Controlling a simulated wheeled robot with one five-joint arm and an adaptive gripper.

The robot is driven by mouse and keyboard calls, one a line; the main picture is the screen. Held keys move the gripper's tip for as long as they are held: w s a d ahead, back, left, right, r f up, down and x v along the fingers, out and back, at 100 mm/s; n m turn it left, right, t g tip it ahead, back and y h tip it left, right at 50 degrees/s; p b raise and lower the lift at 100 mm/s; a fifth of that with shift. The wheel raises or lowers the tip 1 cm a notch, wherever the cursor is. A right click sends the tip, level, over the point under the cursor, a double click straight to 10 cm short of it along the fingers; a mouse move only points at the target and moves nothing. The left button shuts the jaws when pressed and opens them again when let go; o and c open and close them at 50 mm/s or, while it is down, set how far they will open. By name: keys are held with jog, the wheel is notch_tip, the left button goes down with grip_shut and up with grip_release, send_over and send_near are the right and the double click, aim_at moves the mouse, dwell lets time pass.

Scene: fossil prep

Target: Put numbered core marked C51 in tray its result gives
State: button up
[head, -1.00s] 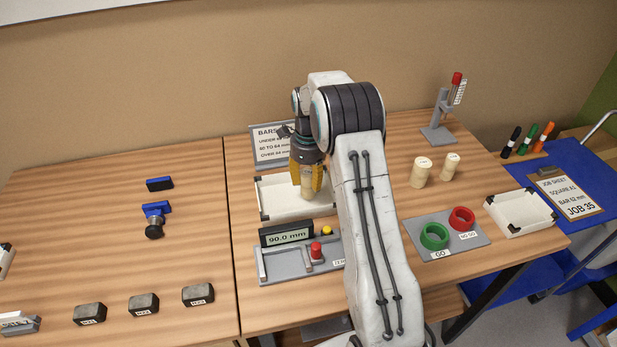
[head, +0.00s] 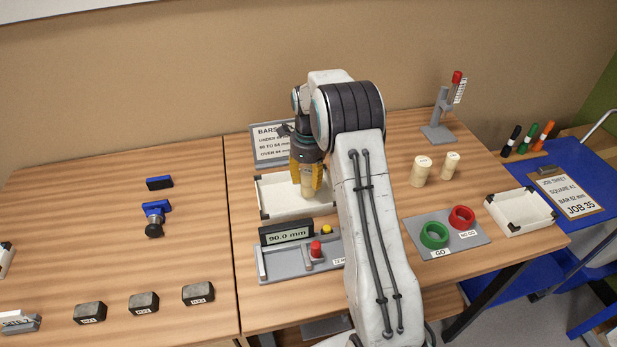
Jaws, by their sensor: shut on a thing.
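My gripper (head: 306,180) has yellow fingers and points down over a white tray (head: 268,208) behind the measuring device. It is shut on a pale cream core (head: 307,188), whose lower end shows between the fingertips. The core is upright, over or inside the tray; I cannot tell if it touches the tray floor. Its marking is hidden. Two more cream cores (head: 421,171) (head: 451,166) stand upright to the right of my arm. Another white tray (head: 521,212) with black corners sits at the right table edge.
The measuring device (head: 290,262) reads 90.0 mm. A sign headed BARS (head: 268,142) stands behind the tray, partly hidden by my arm. Green (head: 434,236) and red (head: 461,217) rings sit on a grey plate. Dark blocks (head: 144,302) line the left front. A clamp stand (head: 438,130) stands at the back.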

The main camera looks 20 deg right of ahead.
jog(key=shift+f+b, duration=0.5)
jog(key=shift+f, duration=0.2)
jog(key=o, duration=1.2)
jog(key=shift+o, duration=0.2)
notch_tip(320, 180, up, 7)
jog(key=p, duration=0.5)
jog(key=shift+r, duration=0.1)
